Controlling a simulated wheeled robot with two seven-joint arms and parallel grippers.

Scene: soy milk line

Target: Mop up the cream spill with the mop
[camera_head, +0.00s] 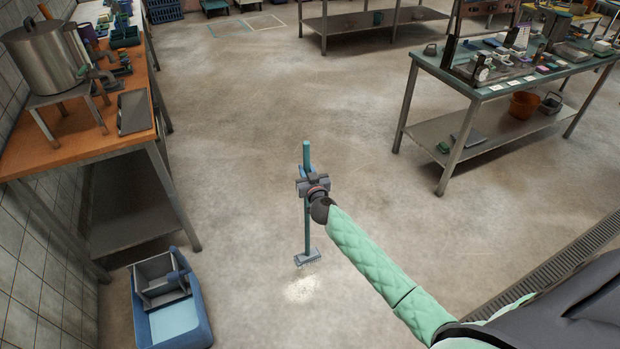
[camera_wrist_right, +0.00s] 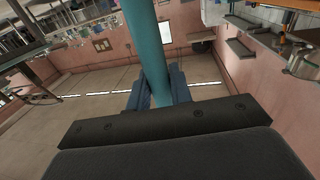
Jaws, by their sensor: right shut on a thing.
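The mop has a teal handle (camera_head: 307,228) that stands nearly upright, with a grey-blue head (camera_head: 307,257) at its lower end. The cream spill (camera_head: 301,290) is a pale patch on the floor just below the mop head in the head view; I cannot tell whether the head touches the floor. My right gripper (camera_head: 310,184) is shut on the upper part of the handle. In the right wrist view the handle (camera_wrist_right: 146,45) passes between the two blue fingers (camera_wrist_right: 158,90). My left gripper is not in view.
A blue mop bucket with a wringer (camera_head: 172,305) stands on the floor at the lower left. An orange-topped table (camera_head: 75,140) with a large pot (camera_head: 45,55) is along the left wall. The middle floor is clear.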

